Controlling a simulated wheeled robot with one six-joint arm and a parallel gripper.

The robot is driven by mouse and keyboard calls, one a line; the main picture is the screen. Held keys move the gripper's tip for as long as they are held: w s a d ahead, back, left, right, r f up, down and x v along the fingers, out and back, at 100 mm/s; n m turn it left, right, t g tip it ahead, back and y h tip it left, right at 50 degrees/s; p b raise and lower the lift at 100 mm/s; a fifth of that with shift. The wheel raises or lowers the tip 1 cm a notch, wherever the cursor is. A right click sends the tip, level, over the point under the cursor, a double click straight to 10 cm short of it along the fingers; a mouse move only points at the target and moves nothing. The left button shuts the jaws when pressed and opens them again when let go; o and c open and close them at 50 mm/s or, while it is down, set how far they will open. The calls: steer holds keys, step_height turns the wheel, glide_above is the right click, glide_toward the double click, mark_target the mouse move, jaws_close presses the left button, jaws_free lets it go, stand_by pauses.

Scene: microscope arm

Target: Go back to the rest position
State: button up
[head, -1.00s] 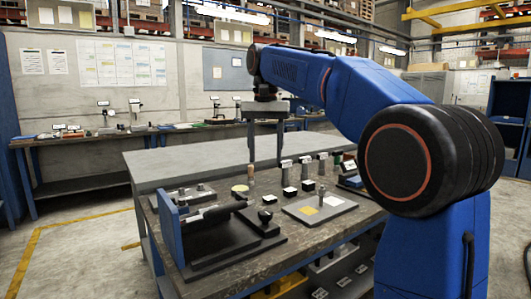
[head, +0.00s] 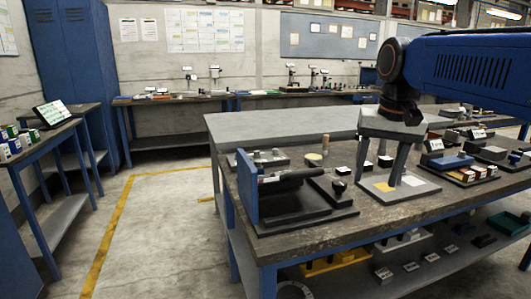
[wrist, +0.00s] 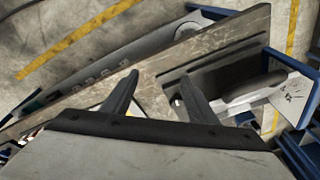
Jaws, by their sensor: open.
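My gripper (head: 376,182) hangs from my blue arm at the right of the head view, fingers pointing down and apart with nothing seen between them. It appears in front of a grey plate with a yellow square (head: 415,187); its height above the plate is hard to tell. In the wrist view my gripper (wrist: 160,78) has its two fingers spread, over the table's edge and the floor. A dark arm-shaped device (head: 290,181) with a blue upright panel stands on a black base to the left, and also shows in the wrist view (wrist: 240,90).
The workbench (head: 225,165) carries small blocks, posts and trays, with a blue tray (head: 452,161) and colored blocks at right. Its lower shelf holds parts. A side table (head: 60,135) and blue locker (head: 75,75) stand at left. The floor between (head: 140,230) is clear.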

steer(key=s+d+f+n+t, duration=0.2)
steer(key=s+f+n, duration=0.1)
steer(key=s+f, duration=1.6)
step_height(320, 180, down, 3)
steer(key=shift+d+f+t, duration=0.1)
steer(key=shift+d+t, duration=0.2)
steer(key=shift+t, duration=0.1)
